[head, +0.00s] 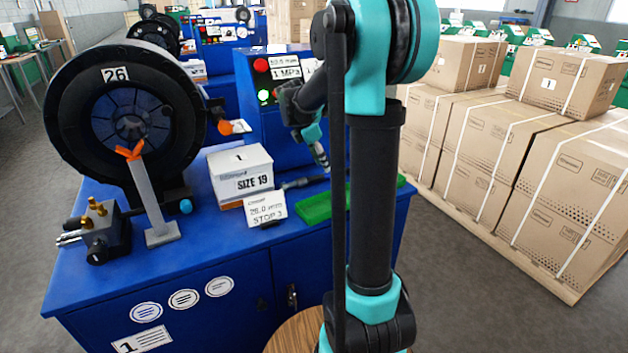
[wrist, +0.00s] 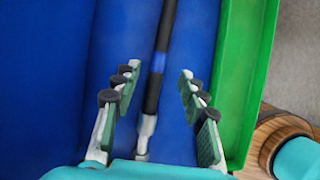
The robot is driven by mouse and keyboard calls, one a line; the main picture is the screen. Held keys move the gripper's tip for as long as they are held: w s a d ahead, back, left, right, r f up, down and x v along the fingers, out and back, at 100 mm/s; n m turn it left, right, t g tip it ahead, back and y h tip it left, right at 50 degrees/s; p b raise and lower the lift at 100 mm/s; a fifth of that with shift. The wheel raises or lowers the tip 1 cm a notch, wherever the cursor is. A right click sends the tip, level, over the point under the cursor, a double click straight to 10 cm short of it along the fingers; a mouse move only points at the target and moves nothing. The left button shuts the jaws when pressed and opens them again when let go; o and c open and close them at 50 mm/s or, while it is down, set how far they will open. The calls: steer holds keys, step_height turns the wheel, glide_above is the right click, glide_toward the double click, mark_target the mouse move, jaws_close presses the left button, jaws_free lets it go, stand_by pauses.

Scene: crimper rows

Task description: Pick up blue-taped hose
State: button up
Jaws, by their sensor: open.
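The blue-taped hose (wrist: 154,88) is a dark hose with a blue band (wrist: 159,62) and a silver end fitting (wrist: 146,128). In the wrist view it runs lengthwise between the two fingers of my gripper (wrist: 158,75), which are apart, with a visible gap on each side. It lies over the blue bench top; its exact height below the fingers is hard to tell. In the head view my gripper (head: 321,160) points down over the bench near a short part of the hose (head: 297,183), and my arm hides the rest.
A green tray (head: 315,212) lies just right of the hose, its wall close to my right finger in the wrist view (wrist: 232,110). Cartons (head: 510,150) stand right.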

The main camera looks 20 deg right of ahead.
mark_target(330, 175)
steer(key=x, duration=0.5)
steer(key=shift+w, duration=0.15)
steer(key=shift+a, duration=0.1)
jaws_close()
